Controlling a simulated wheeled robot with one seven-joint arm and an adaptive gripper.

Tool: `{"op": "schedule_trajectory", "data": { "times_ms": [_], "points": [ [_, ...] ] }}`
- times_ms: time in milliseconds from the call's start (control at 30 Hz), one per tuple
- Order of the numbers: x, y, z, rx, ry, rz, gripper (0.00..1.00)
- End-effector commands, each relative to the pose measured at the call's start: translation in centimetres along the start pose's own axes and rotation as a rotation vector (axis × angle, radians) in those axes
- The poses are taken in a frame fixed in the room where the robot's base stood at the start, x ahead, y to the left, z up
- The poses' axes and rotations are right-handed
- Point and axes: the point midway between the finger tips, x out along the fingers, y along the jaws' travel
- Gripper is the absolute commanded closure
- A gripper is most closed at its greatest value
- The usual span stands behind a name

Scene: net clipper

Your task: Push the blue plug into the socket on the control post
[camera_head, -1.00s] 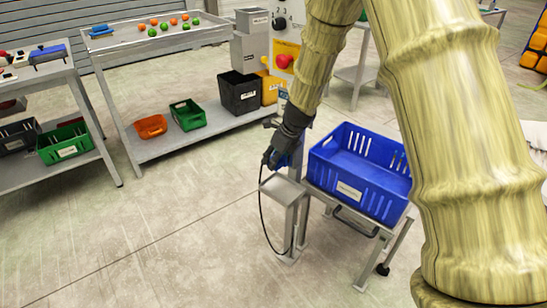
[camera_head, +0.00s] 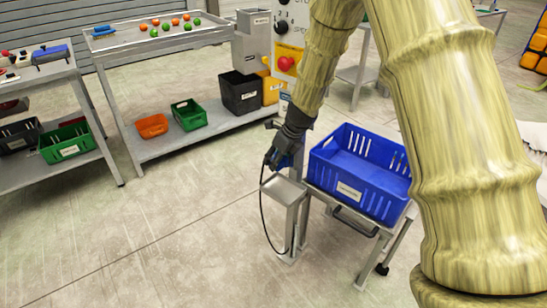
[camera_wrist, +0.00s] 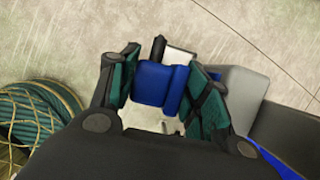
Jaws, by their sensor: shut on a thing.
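My gripper (camera_head: 279,158) is shut on the blue plug (camera_head: 285,161), just above a small grey stand (camera_head: 284,190). In the wrist view, the blue plug (camera_wrist: 150,84) sits between the two teal-padded fingers of my gripper (camera_wrist: 160,88). A black cable (camera_head: 263,215) hangs from the plug in a loop beside the stand. A panel with black knobs and a red button (camera_head: 286,63) on yellow stands behind, partly covered by my arm. I cannot make out the socket, nor whether the plug touches the stand.
A blue crate (camera_head: 348,189) rests on a cart right of my gripper. A grey table (camera_head: 160,43) with small balls stands behind, bins on its lower shelf. Another bench (camera_head: 60,72) is at left. The floor at front left is clear.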

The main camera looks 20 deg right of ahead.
Motion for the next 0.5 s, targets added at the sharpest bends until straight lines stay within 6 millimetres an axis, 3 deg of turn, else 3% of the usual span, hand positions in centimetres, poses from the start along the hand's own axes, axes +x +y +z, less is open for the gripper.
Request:
{"op": "schedule_trajectory", "data": {
  "times_ms": [33, 500],
  "points": [
    [-1.10, -2.77, 0.14, 0.008, -0.010, -0.049, 0.74],
    [-1.10, -3.24, -0.04, 0.009, -0.011, -0.049, 0.74]
  ]
}}
